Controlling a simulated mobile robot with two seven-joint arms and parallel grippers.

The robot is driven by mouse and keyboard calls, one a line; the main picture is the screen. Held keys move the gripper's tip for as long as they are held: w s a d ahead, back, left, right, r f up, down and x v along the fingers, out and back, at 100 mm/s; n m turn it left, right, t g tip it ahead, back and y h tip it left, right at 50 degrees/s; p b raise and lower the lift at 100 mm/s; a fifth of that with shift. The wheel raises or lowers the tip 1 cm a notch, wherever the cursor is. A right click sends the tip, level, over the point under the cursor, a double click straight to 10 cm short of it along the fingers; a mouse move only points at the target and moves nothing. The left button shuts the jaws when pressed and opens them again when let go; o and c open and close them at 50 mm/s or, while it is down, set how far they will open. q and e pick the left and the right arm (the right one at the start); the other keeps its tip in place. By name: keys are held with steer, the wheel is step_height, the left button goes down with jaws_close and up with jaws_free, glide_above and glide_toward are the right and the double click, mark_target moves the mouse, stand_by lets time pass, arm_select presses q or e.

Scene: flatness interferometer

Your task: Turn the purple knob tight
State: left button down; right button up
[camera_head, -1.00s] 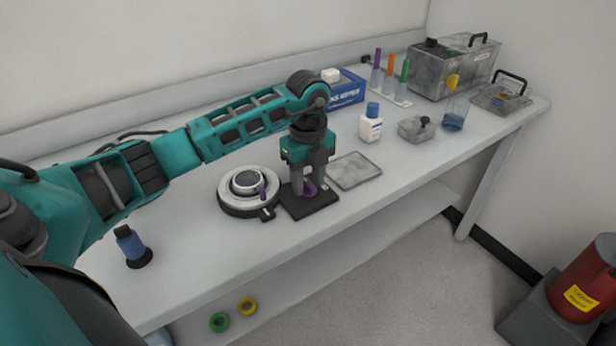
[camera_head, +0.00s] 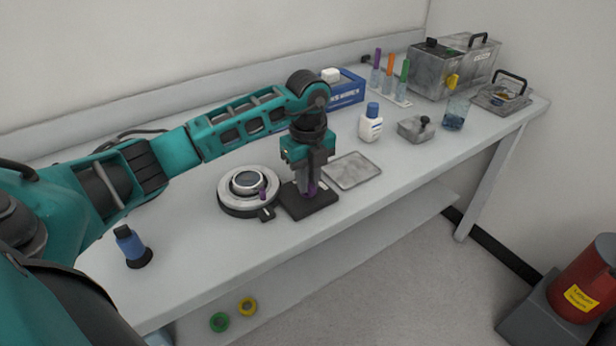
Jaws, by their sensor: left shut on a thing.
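The purple knob (camera_head: 312,188) shows as a small purple patch between the fingers of my left gripper (camera_head: 308,190). The gripper points straight down over a dark square base (camera_head: 318,205) and is shut on the knob; the fingers hide most of it. Left of it stands a round white and black instrument (camera_head: 248,190) with a glass disc on top and a small purple piece (camera_head: 262,195) at its side. My right gripper is not in view.
A flat grey tray (camera_head: 352,171) lies just right of the gripper. A white bottle with blue cap (camera_head: 371,125), a blue wipes box (camera_head: 345,92) and a lidded grey block (camera_head: 416,129) stand behind. The table's front edge is close.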

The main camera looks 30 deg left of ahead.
arm_select(q)
steer(key=m, duration=0.3)
steer(key=shift+a, duration=0.1)
steer(key=m, duration=0.5)
steer(key=shift+b, duration=0.35)
steer(key=m, duration=0.4)
steer(key=shift+m+b, duration=0.3)
steer(key=shift+b, duration=0.1)
steer(key=shift+m+b, duration=0.4)
steer(key=shift+m, duration=1.7)
steer(key=shift+r, duration=0.1)
steer(key=c, duration=1.1)
jaws_free()
